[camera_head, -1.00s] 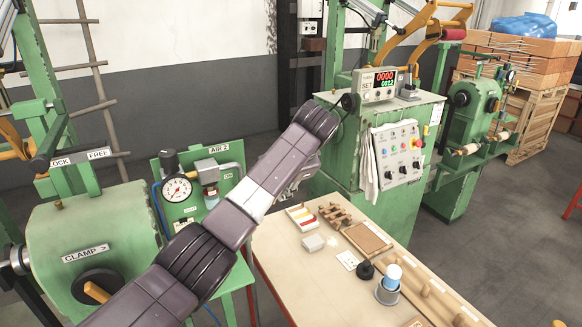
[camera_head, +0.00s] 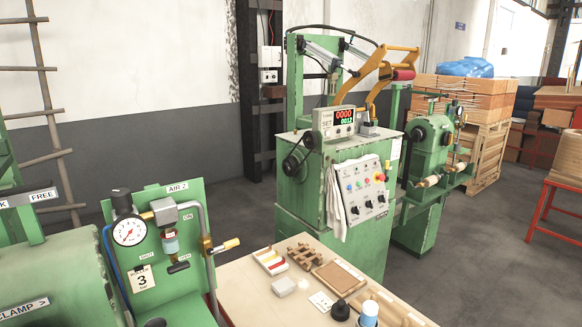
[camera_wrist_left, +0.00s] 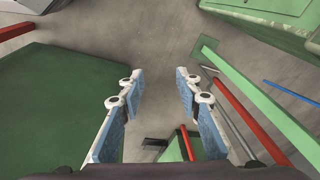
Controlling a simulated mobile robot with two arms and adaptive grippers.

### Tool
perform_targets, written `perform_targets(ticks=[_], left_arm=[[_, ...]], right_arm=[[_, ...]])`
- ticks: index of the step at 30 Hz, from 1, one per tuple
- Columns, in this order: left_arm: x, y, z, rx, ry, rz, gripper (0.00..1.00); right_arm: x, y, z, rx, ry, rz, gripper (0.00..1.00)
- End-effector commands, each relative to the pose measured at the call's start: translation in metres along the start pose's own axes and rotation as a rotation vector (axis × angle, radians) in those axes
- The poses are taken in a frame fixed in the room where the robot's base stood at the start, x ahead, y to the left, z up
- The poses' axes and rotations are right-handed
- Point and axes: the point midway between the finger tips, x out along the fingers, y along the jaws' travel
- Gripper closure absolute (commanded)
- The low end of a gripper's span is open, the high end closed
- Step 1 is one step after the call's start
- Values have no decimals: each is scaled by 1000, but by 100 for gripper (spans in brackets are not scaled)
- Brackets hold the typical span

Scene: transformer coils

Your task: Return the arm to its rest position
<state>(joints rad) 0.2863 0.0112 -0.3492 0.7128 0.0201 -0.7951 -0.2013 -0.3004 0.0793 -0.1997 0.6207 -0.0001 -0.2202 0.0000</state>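My left gripper (camera_wrist_left: 160,100) shows only in the left wrist view. Its two blue-padded fingers stand apart with nothing between them, above the grey floor. Neither arm shows in the head view now, and my right gripper is not in view.
In the head view, a green air panel (camera_head: 165,205) with a gauge stands at the left beside a green clamp machine (camera_head: 60,270). A work table (camera_head: 240,292) holds small parts. A green winding machine (camera_head: 330,190) stands behind it.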

Motion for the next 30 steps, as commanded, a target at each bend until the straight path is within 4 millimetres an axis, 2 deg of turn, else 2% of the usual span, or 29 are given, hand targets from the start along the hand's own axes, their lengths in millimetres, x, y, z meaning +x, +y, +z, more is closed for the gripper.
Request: perform_targets(ticks=[1,5,6,8,9,12,15,18,21,30], left_arm=[[23,18,41,-29,-18,17,68],[57,53,128,-106,-38,41,68],[65,64,156,-129,-43,47,68],[75,81,198,-164,-54,55,68],[80,92,225,-186,-60,59,68],[86,115,288,-238,-75,66,68],[86,133,336,-277,-86,68,68],[83,144,366,-302,-91,69,68],[81,150,381,-315,-93,69,68],[80,150,384,-319,-94,68,68]], right_arm=[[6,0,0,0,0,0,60],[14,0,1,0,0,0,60],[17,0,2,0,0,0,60],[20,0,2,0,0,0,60],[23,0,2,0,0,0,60],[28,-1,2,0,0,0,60],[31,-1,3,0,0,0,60],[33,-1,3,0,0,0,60],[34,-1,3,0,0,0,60],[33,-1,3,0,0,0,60]])
